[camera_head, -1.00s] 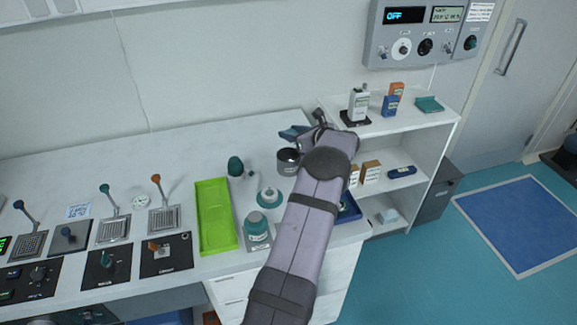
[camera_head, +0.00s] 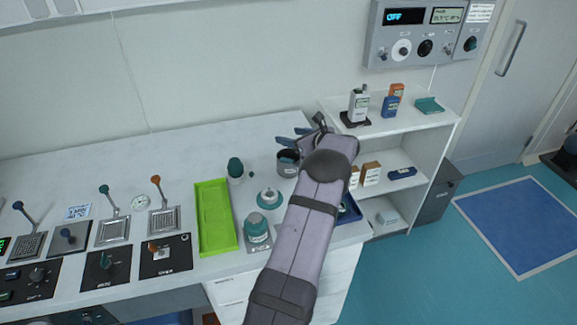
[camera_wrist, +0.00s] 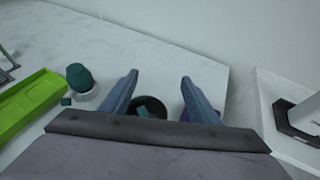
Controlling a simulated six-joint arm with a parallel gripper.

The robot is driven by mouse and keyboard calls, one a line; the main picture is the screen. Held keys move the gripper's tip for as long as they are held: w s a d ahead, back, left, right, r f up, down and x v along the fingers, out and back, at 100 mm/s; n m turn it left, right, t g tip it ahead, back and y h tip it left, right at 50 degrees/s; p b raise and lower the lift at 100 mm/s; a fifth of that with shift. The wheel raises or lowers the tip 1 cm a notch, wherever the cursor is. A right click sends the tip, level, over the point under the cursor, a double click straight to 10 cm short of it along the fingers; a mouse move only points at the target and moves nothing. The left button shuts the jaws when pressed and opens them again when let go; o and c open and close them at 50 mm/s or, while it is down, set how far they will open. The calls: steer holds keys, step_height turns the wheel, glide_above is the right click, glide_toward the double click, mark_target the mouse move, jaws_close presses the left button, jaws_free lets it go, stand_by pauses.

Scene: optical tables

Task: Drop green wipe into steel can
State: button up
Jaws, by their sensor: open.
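The steel can (camera_head: 288,168) stands upright near the back right of the white table, dark inside. A teal-green piece, which looks like the green wipe (camera_head: 289,156), shows inside the can's mouth. In the wrist view, the can (camera_wrist: 157,103) sits between and below my gripper's blue fingers, and the wipe (camera_wrist: 143,112) shows as a small patch in it. My gripper (camera_wrist: 159,80) is open, with nothing between its fingertips. In the head view, my gripper (camera_head: 293,137) is just above and behind the can, partly hidden by my wrist.
A bright green tray (camera_head: 214,215) lies left of the can. A dark green bulb in a white holder (camera_head: 236,170) and a teal-and-white piece (camera_head: 269,198) stand close to the can. A white shelf (camera_head: 400,130) with bottles and boxes stands to the right.

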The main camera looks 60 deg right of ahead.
steer(key=b+v, duration=0.3)
steer(key=v, duration=0.4)
steer(key=shift+a, duration=0.1)
stand_by(0.5)
